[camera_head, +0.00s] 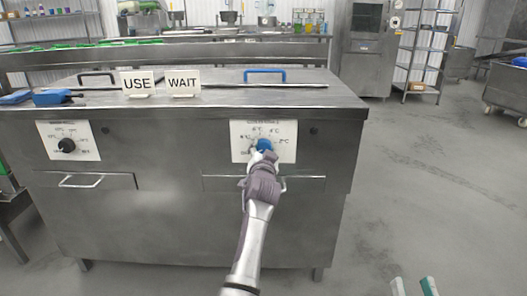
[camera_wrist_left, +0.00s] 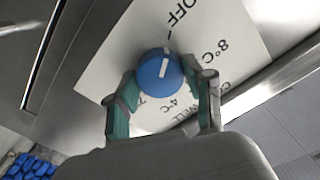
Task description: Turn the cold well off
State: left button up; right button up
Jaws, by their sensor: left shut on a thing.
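The cold well's blue knob (camera_head: 264,145) sits on a white dial plate (camera_head: 284,131) on the right part of the steel counter front. In the left wrist view the blue knob (camera_wrist_left: 160,73) carries a white line that points roughly up, toward the OFF label (camera_wrist_left: 178,12). The 8°C and 4°C marks lie to its right and below. My left gripper (camera_head: 262,158) is shut on the knob, with one finger (camera_wrist_left: 124,100) on each side of it. My right gripper (camera_head: 414,287) shows only its two fingertips at the bottom edge, spread apart and empty.
A second dial with a black knob (camera_head: 66,146) is at the left of the counter front. USE (camera_head: 138,82) and WAIT (camera_head: 183,82) signs stand on top, near a blue lid handle (camera_head: 265,72). A drawer handle is below the blue knob.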

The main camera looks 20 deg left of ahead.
aim_at(264, 115)
pick_arm(q)
jog(key=o, duration=1.2)
notch_tip(264, 115, up, 10)
jog(key=shift+f, duration=0.1)
